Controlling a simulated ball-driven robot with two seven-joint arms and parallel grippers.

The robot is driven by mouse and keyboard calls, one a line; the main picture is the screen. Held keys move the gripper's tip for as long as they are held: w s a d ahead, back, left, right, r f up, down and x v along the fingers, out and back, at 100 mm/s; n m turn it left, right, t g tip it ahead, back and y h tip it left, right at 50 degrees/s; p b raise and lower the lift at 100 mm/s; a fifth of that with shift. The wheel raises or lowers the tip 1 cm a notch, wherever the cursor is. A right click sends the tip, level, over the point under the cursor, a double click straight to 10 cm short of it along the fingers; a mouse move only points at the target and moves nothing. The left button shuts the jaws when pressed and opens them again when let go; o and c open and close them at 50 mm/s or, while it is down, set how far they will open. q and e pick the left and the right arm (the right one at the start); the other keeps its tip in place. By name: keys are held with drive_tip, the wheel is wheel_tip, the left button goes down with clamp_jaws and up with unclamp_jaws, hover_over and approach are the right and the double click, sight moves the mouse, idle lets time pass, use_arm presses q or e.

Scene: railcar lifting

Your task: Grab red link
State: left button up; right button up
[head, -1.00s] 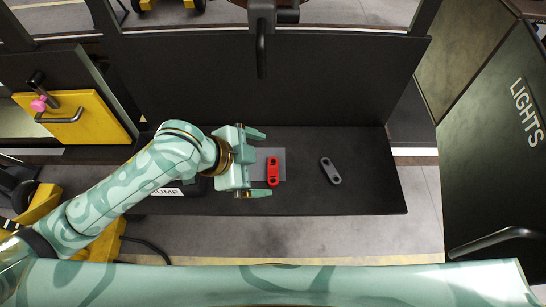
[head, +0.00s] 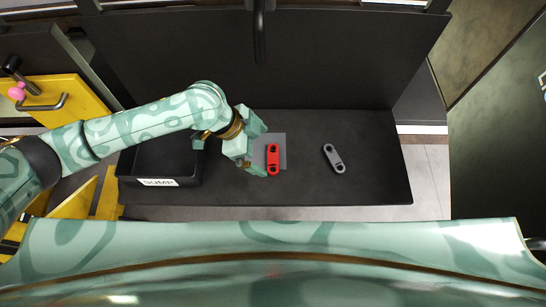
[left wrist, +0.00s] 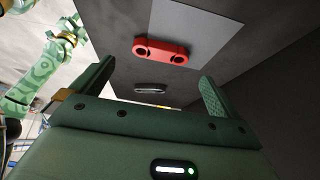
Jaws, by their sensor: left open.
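The red link (head: 273,159) lies on a grey square plate (head: 281,139) on the dark bench in the head view. It is a short bar with a hole at each end. My left gripper (head: 262,151) is just left of the link, its fingers pointing right toward it. In the left wrist view the red link (left wrist: 161,51) shows beyond and between the two spread fingers (left wrist: 155,88). The gripper is open and empty, apart from the link as far as I can see. My right gripper is not in the head view.
A grey link (head: 334,158) lies on the bench (head: 375,180) to the right. A black bin labelled SUMP (head: 127,181) stands on the left. A dark upright panel (head: 180,60) rises behind the bench. A yellow panel with a handle (head: 60,98) is at far left.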

sight(273, 158)
use_arm(q)
drive_tip(key=x, duration=0.5)
drive_tip(key=shift+f, duration=0.2)
drive_tip(key=shift+r, duration=0.1)
drive_tip(key=c, duration=1.1)
